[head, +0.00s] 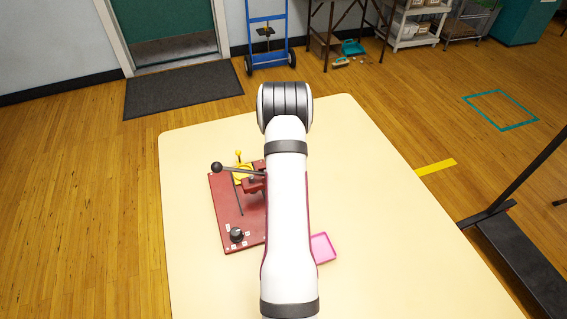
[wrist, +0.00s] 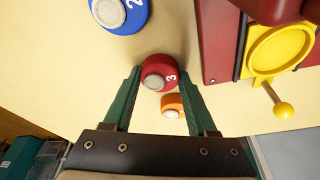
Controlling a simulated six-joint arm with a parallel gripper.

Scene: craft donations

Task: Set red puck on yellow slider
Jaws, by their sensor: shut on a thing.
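The red puck (wrist: 160,73), marked 3 and with a pale round top, is between the green fingertips of my gripper (wrist: 161,70) in the wrist view. My gripper is shut on it; its height above the table is hard to tell. The yellow slider (wrist: 277,50), a round dish with a knobbed handle, is to the right of the puck and apart from it, set in the red press. It also shows in the head view (head: 243,174), partly covered. In the head view my arm hides my gripper and the red puck.
A blue puck (wrist: 118,14) marked 2 and an orange puck (wrist: 172,103) are near the red one. The red press (head: 223,205) has a black-knobbed lever (head: 217,168) and a black dial (head: 236,235). A pink tray (head: 323,248) is to its right. The table's right side is clear.

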